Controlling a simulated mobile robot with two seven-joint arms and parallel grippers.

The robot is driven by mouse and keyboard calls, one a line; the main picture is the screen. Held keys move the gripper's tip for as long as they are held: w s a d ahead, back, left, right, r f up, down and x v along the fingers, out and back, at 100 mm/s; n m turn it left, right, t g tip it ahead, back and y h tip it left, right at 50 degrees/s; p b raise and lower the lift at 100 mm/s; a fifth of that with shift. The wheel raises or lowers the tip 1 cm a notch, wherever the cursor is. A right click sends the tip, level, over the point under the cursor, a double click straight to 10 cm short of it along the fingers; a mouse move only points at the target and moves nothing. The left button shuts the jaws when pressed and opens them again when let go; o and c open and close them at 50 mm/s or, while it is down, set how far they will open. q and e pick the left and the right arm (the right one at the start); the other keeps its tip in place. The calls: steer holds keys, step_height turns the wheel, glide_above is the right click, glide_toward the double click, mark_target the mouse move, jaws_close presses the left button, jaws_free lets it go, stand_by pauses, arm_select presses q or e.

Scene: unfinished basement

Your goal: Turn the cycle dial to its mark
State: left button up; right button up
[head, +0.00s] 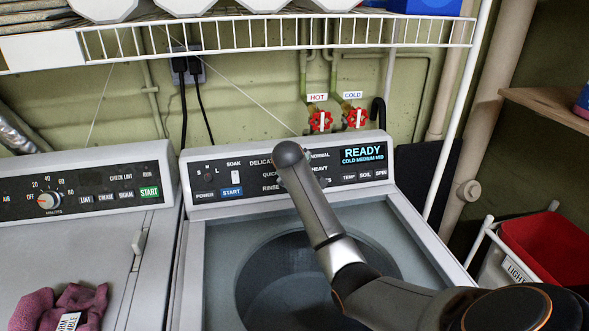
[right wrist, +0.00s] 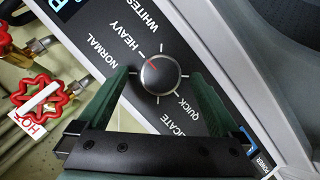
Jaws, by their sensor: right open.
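The cycle dial (right wrist: 160,74) is a round dark knob with a silver rim, on the washer's black control panel (right wrist: 190,35). Its red pointer line points roughly toward the HEAVY label. NORMAL, WHITES, QUICK and part of DELICATE are also readable around it. My right gripper (right wrist: 161,76) is open, its two green fingers on either side of the dial, with gaps visible between fingers and knob. In the head view my right arm covers the dial. The washer display (head: 363,155) reads READY, COLD MEDIUM MID. My left gripper is not in view.
Red hot and cold valves (head: 338,119) are behind the panel. A wire shelf (head: 270,35) hangs above. A red bin (head: 545,245) stands right.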

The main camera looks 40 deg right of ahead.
steer(key=v, duration=1.1)
steer(key=shift+s+a+b, duration=0.2)
steer(key=shift+s+b, duration=0.05)
steer(key=shift+b, duration=0.05)
steer(key=shift+r, duration=0.15)
